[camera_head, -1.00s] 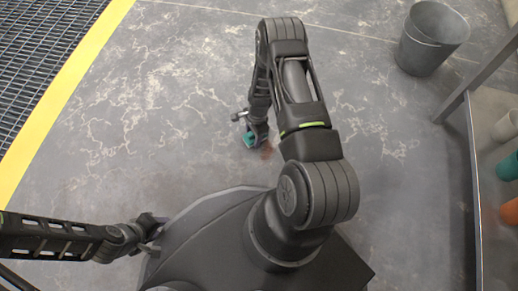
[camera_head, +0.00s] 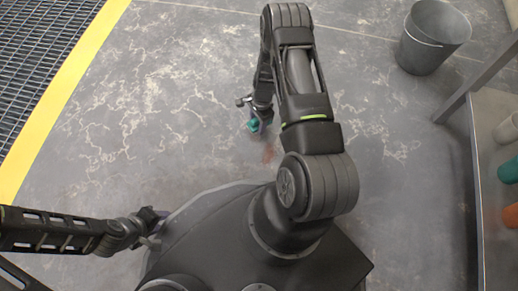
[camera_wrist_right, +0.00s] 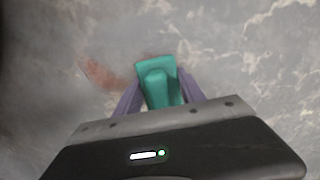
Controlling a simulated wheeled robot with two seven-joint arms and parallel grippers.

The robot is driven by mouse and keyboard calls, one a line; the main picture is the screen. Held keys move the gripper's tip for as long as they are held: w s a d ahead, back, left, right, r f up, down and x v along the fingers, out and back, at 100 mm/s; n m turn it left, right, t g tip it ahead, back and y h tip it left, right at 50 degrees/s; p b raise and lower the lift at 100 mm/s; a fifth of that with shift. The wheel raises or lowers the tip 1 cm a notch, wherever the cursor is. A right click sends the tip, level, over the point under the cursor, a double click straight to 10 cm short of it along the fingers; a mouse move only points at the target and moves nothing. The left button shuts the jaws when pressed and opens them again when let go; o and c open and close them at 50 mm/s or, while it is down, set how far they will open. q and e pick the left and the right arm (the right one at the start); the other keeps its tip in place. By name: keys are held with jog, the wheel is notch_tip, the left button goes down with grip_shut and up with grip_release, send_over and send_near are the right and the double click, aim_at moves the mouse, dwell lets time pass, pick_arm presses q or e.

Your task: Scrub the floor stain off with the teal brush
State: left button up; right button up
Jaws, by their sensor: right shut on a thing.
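The teal brush (camera_head: 253,125) is held in my right gripper (camera_head: 258,118), low over the floor in front of my base. In the right wrist view the brush (camera_wrist_right: 157,84) sits between the two purple fingers of the gripper (camera_wrist_right: 158,95), which are shut on it. I cannot tell whether its underside touches the floor. The reddish-brown floor stain (camera_head: 268,153) lies just below and right of the brush in the head view. In the right wrist view the stain (camera_wrist_right: 103,73) is left of the brush. My left gripper (camera_head: 158,222) is at the lower left, away from the stain; its fingers are unclear.
A grey bucket (camera_head: 432,38) stands at the upper right. A metal table (camera_head: 482,110) with several tubs, one teal (camera_head: 509,168) and one orange (camera_head: 512,214), is along the right edge. A yellow floor line (camera_head: 62,100) borders a grating (camera_head: 40,60). The floor around the stain is clear.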

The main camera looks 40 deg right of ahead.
notch_tip(320, 180, up, 4)
jog(key=shift+f+p, duration=0.25)
jog(key=shift+p, duration=0.7)
jog(key=shift+r, duration=0.4)
jog(key=shift+a, duration=0.1)
